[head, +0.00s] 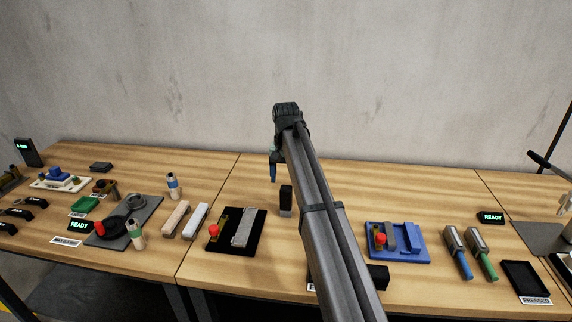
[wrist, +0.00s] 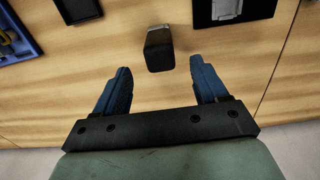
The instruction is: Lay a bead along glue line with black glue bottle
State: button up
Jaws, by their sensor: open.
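A dark upright block-like object (head: 286,200), black with a greyish lower face, stands on the middle table. It may be the black glue bottle, but I cannot make out a nozzle. It also shows in the wrist view (wrist: 158,50), just beyond the fingertips and between their lines. My gripper (head: 273,172) is above the table, to the left of and higher than this object in the head view. In the wrist view my gripper (wrist: 160,72) has its blue fingers wide apart with nothing between them. I cannot make out a glue line; my arm hides part of the table.
A black board (head: 222,246) with a red knob and grey block lies left of the object. A blue tray (head: 405,256) lies right. A black item (head: 378,277) is partly behind my arm. The table's back middle is clear.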

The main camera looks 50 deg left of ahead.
aim_at(286, 187)
jog(key=shift+f, duration=3.55)
jog(key=c, duration=1)
jog(key=o, duration=0.7)
jog(key=shift+o, duration=0.2)
jog(key=shift+r, duration=0.15)
jog(key=shift+c, duration=0.3)
jog(key=c, duration=0.8)
